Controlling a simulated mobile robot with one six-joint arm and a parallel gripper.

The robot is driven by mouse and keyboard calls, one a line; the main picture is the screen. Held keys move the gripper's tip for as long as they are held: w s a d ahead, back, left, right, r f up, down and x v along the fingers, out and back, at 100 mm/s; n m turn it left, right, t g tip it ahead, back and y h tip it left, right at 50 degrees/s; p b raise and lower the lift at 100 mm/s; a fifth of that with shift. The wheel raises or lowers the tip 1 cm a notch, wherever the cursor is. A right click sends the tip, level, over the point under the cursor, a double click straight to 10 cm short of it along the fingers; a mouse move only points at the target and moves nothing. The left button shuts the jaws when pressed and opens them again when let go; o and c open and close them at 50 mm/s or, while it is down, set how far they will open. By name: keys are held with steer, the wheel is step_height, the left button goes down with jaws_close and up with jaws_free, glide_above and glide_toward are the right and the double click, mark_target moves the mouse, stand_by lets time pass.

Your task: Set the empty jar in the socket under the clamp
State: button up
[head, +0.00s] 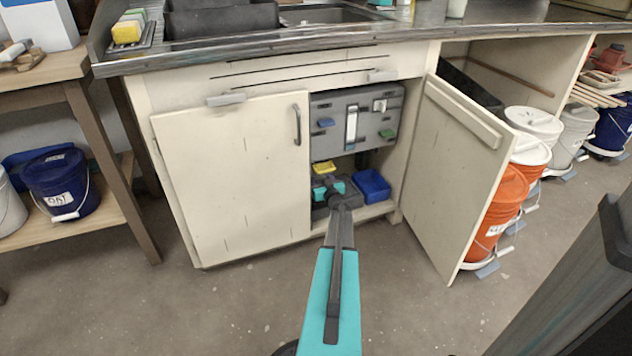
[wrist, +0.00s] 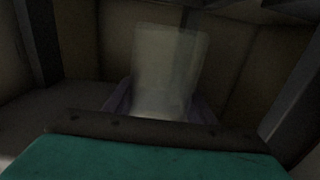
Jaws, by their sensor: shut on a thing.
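My gripper (head: 330,188) reaches through the open right side of the cabinet under the counter, low and near the cabinet floor. In the wrist view, a pale, translucent jar (wrist: 168,65) stands upright just beyond the teal and dark wrist parts. Purplish pieces flank its lower part; I cannot tell whether they are jaw fingers or part of the place. My gripper is shut on the jar. In the head view the jar is hidden behind my gripper. I cannot make out the socket or clamp with certainty.
A grey panel (head: 372,103) with blue and green handles hangs inside the cabinet above my gripper. A blue bin (head: 372,185) stands right of it, a yellow thing (head: 324,168) just behind. The open door (head: 450,165) bounds the right; a closed door (head: 232,175) bounds the left.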

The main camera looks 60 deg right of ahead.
steer(key=shift+x, duration=0.95)
steer(key=shift+f, duration=0.1)
steer(key=shift+f+b, duration=1.3)
steer(key=shift+f, duration=0.35)
steer(key=shift+f, duration=0.15)
steer(key=o, duration=1.1)
steer(key=shift+c, duration=0.2)
steer(key=shift+s+a+r, duration=0.25)
steer(key=shift+s+a, duration=0.1)
steer(key=shift+s, duration=0.15)
steer(key=p+v, duration=0.3)
steer(key=v, duration=0.7)
steer(key=shift+s+a+p, duration=0.25)
steer(key=shift+s+p, duration=0.05)
steer(key=shift+p, duration=0.1)
